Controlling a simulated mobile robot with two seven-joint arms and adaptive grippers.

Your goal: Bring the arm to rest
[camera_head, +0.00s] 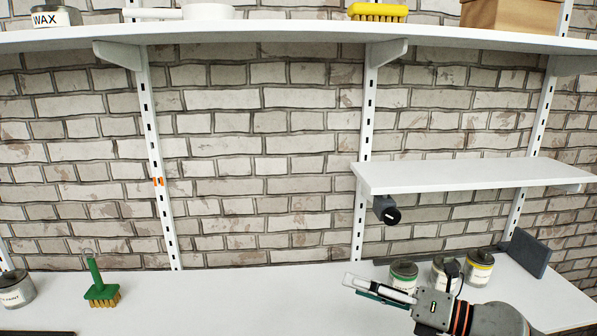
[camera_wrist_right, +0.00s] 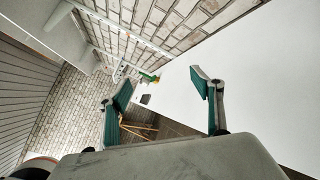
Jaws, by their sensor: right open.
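My right gripper (camera_head: 364,290) reaches in from the lower right in the head view, above the white bench top (camera_head: 240,300), its fingers pointing left. In the right wrist view my right gripper (camera_wrist_right: 165,105) shows its two green-padded fingers spread wide with nothing between them. Part of its wrist and arm hides the bench's front right area. My left gripper is in neither view.
A green brush (camera_head: 96,284) stands on the bench at left, beside a paint can (camera_head: 14,288). Several cans, one with a green band (camera_head: 403,277), stand close behind my right gripper. A short white shelf (camera_head: 465,176) juts out above them. A long shelf (camera_head: 260,32) runs along the top.

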